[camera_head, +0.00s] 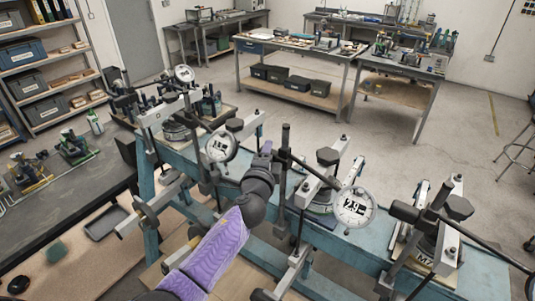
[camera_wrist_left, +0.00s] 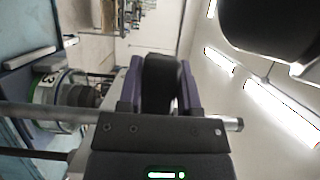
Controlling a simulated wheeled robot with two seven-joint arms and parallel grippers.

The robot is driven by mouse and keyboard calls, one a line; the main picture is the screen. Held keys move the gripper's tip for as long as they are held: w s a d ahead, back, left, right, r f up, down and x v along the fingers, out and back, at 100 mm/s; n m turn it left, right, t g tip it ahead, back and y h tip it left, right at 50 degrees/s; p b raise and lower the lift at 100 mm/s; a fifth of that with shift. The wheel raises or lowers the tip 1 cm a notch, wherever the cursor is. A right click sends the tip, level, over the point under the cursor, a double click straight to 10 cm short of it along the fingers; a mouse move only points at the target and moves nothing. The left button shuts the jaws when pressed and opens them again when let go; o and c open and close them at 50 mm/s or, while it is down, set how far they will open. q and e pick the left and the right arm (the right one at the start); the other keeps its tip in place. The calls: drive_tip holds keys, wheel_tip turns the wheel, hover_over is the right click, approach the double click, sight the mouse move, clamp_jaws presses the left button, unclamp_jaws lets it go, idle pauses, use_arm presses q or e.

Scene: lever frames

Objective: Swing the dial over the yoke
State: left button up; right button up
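A round white dial (camera_head: 354,207) reading 29 hangs at the end of a dark arm from an upright post (camera_head: 285,150). It is beside and to the right of a pale metal yoke (camera_head: 318,190) with a black knob on top. My left gripper (camera_head: 262,160) is left of that post, above the blue bench. In the left wrist view its purple fingers (camera_wrist_left: 160,85) lie on both sides of a black grip (camera_wrist_left: 162,80), with no clear gap. Which lever this grip belongs to is hard to tell in the head view. My right gripper is not in view.
A second dial (camera_head: 220,148) and a third dial (camera_head: 184,74) stand farther left along the blue bench (camera_head: 340,245). Another clamped fixture (camera_head: 437,245) is at the right end. Posts and rods crowd the space around my left gripper. Open floor lies behind.

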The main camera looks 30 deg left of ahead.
use_arm(q)
clamp_jaws()
idle(1.0)
